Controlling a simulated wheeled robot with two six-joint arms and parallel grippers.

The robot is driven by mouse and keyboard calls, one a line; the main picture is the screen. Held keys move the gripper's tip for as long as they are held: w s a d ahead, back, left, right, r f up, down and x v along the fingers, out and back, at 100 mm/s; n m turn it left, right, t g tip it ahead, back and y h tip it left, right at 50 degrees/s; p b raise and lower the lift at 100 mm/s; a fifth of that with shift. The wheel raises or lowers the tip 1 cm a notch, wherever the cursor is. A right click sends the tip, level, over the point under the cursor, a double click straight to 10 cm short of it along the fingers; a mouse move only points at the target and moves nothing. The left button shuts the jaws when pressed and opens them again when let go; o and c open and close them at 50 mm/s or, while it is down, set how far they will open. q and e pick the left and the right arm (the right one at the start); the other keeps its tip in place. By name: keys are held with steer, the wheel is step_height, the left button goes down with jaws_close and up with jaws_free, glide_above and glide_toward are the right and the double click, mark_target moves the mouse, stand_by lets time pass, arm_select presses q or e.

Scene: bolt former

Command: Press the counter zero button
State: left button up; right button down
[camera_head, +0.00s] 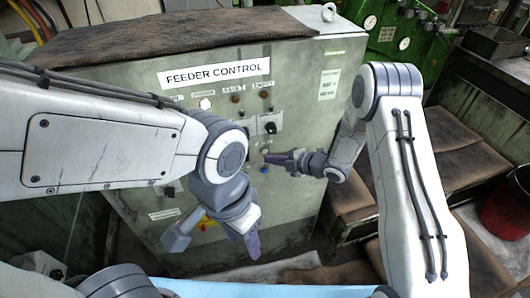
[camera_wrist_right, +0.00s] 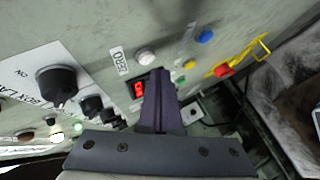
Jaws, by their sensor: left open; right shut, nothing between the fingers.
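The feeder control cabinet (camera_head: 300,75) stands in front of me. In the right wrist view, a white round button (camera_wrist_right: 146,57) sits beside a ZERO label (camera_wrist_right: 119,60), just above a red lit counter display (camera_wrist_right: 139,90). My right gripper (camera_head: 268,157) is shut and empty, pointing at the panel's right part. In the right wrist view its fingertips (camera_wrist_right: 158,72) appear just below and right of the white button and partly cover the display's side. I cannot tell whether they touch the panel. My left gripper (camera_head: 214,243) is open and empty, low before the cabinet.
Black knobs (camera_wrist_right: 57,83) lie left of the display. A blue button (camera_wrist_right: 206,36) and a red knob on yellow (camera_wrist_right: 224,70) lie to its right. A red bucket (camera_head: 505,212) stands far right. My left arm hides part of the panel.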

steer(key=shift+w, duration=0.15)
stand_by(0.4)
steer(key=shift+w+a+b, duration=0.1)
steer(key=shift+w+b, duration=0.15)
steer(key=shift+b, duration=0.05)
steer(key=shift+w+a, duration=0.15)
steer(key=shift+w, duration=0.3)
stand_by(0.7)
steer(key=shift+s, duration=0.15)
steer(key=shift+s+d+b, duration=0.3)
steer(key=shift+s+b, duration=0.05)
steer(key=shift+s, duration=0.35)
steer(key=s, duration=0.1)
steer(key=s+d, duration=0.1)
steer(key=s, duration=0.2)
steer(key=shift+s+d+b, duration=0.25)
steer(key=shift+s+b, duration=0.1)
steer(key=shift+b, duration=0.05)
